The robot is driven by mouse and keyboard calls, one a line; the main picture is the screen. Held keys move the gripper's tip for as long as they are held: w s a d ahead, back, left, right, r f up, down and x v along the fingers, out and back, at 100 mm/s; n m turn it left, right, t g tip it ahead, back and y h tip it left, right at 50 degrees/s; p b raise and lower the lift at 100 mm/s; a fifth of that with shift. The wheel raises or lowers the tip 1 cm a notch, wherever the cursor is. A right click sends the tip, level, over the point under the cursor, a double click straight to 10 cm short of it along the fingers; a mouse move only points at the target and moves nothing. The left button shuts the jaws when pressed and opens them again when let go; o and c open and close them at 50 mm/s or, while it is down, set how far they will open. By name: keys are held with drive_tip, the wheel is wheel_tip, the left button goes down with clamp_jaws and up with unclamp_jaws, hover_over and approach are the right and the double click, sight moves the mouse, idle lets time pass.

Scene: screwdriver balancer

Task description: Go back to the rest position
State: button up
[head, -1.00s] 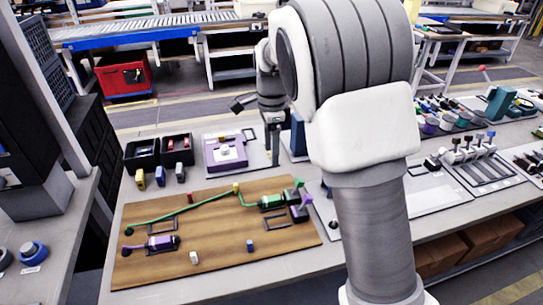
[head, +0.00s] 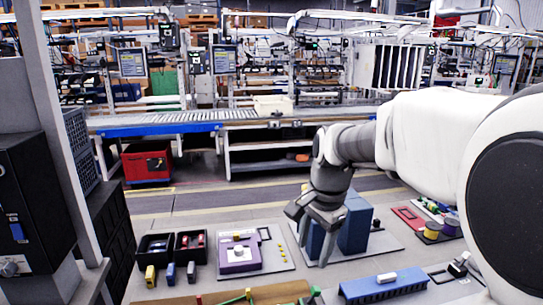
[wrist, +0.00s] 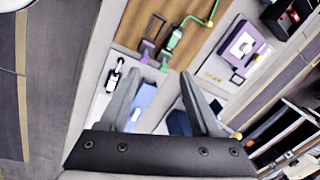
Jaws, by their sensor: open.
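My gripper (head: 312,240) hangs over the back of the workbench in the head view, pointing down, in front of blue blocks. In the wrist view my gripper (wrist: 160,80) has its two fingers spread apart with nothing held between them. Below it, a green screwdriver (wrist: 172,40) and a purple screwdriver (wrist: 147,50) lie on the wooden board (wrist: 130,25). In the head view only the far edge of the board (head: 280,293) shows, at the bottom.
Blue blocks (head: 355,222) stand close behind my gripper. A purple fixture (head: 238,255) and black bins (head: 155,250) are to the left. A blue rack (head: 385,285) lies front right. A red bin (head: 147,163) stands on the floor beyond the bench.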

drive_tip(key=s+d+r+n+t+p, duration=0.1)
drive_tip(key=s+n, duration=0.4)
drive_tip(key=s, duration=0.5)
drive_tip(key=s+d+r+n+t+p, duration=0.1)
drive_tip(key=s+d+r+n+t, duration=0.2)
drive_tip(key=s, duration=0.6)
drive_tip(key=d+n, duration=0.1)
drive_tip(key=n, duration=0.1)
drive_tip(key=shift+s+d+r+n+h, duration=0.2)
drive_tip(key=shift+s+r+n+h, duration=0.2)
drive_tip(key=shift+a, duration=0.3)
